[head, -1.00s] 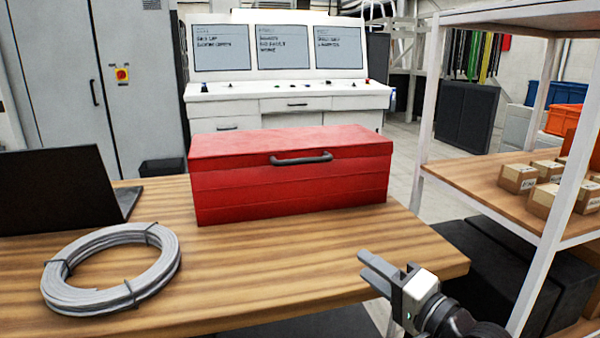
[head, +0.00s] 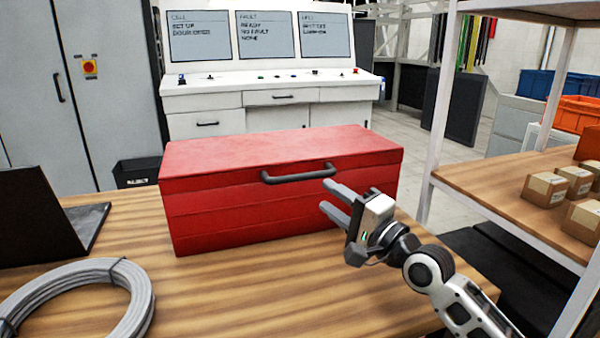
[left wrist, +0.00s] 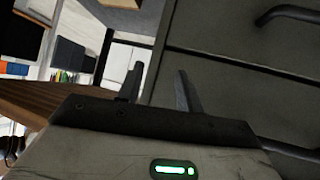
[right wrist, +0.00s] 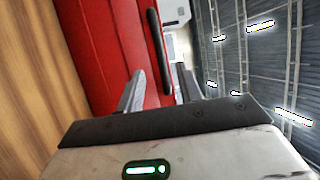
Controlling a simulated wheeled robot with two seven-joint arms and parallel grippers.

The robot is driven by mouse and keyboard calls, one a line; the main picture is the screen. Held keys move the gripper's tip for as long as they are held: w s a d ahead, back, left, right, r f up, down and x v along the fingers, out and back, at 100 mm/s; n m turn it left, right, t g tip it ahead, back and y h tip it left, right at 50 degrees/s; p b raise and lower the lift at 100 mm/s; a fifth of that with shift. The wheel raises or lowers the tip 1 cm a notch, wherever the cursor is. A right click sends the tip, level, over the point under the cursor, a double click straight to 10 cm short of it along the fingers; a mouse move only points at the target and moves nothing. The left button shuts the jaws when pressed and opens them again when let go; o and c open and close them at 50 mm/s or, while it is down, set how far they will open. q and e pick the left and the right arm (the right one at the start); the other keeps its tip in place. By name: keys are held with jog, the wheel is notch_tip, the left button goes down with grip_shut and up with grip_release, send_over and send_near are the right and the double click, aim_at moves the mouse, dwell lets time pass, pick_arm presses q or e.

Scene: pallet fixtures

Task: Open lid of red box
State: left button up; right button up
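The red box (head: 262,211) stands on the wooden table with its lid (head: 280,148) shut. A dark grey handle (head: 298,174) is on its front, near the top edge. My right gripper (head: 331,201) is open and empty, in front of the box and just to the right of and below the handle. In the right wrist view the box (right wrist: 100,50) and its handle (right wrist: 158,50) lie beyond the open fingers (right wrist: 165,88). My left gripper is out of the head view. In the left wrist view its fingers (left wrist: 158,85) are apart with nothing between them.
A coil of grey cable (head: 85,300) and a black laptop-like panel (head: 40,220) are on the table (head: 250,300) to the left. A shelf with cardboard boxes (head: 545,188) stands at the right. A white control console (head: 265,90) is behind the table.

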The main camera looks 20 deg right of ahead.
aim_at(303, 179)
jog(key=x, duration=0.9)
jog(key=shift+w+a, duration=0.1)
jog(key=shift+w, duration=0.05)
grip_shut()
